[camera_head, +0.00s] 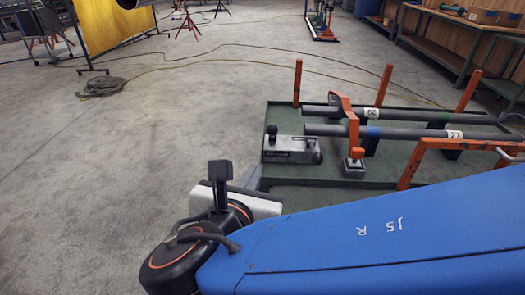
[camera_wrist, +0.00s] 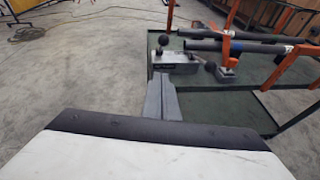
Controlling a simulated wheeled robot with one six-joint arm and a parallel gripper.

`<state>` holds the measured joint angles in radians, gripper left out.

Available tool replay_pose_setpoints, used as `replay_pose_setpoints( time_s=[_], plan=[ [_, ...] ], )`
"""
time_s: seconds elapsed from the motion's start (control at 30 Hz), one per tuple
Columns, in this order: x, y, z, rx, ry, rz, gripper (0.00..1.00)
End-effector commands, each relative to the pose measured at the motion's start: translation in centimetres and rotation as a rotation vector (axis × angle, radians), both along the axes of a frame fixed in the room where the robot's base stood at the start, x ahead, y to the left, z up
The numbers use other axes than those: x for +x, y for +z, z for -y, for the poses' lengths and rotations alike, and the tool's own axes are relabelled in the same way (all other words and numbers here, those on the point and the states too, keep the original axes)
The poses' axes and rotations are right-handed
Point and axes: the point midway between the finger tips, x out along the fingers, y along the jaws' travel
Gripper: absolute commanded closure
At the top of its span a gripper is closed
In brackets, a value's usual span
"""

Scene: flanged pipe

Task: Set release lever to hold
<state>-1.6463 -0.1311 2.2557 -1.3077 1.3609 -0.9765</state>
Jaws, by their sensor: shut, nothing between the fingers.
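A grey lever box (camera_head: 288,154) sits at the near left corner of the green cart top; it also shows in the wrist view (camera_wrist: 178,67). A black ball knob (camera_head: 271,130) stands upright on its left end and shows in the wrist view (camera_wrist: 163,40). A smaller dark knob (camera_head: 311,142) is at the box's right end, also in the wrist view (camera_wrist: 211,66). I cannot tell which is the release lever, and no hold marking is readable. My gripper (camera_wrist: 155,82) is shut and empty, its grey fingers in front of the box; contact is unclear.
The green cart top (camera_head: 335,175) carries two dark pipes, one with a blue band (camera_head: 374,132), tagged 27, and one behind (camera_head: 345,111). Orange posts (camera_head: 298,83) and an orange frame (camera_head: 418,158) rise around them. Concrete floor left is open, with a cable coil (camera_head: 101,87).

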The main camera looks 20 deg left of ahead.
Motion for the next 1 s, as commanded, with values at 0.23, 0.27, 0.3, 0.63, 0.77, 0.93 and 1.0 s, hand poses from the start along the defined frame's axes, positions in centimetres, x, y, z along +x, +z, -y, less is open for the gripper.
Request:
replay_pose_setpoints(
  time_s=[0.23,0.27,0.3,0.63,0.77,0.93,1.0],
  plan=[
    [2.3,-0.8,-0.2,0.0,-0.004,-0.001,1.0],
    [2.6,-0.9,-0.2,0.0,-0.004,-0.001,1.0],
    [3.1,-1.1,-0.3,0.0,-0.004,0.001,1.0],
    [7.4,-2.6,-0.8,-0.003,-0.004,0.0,1.0],
    [9.1,-3.1,-1.0,-0.001,-0.005,0.0,1.0],
    [11.0,-2.4,-1.1,0.002,-0.004,0.0,1.0],
    [11.6,-2.1,-1.2,0.002,-0.004,-0.001,1.0]
  ],
)
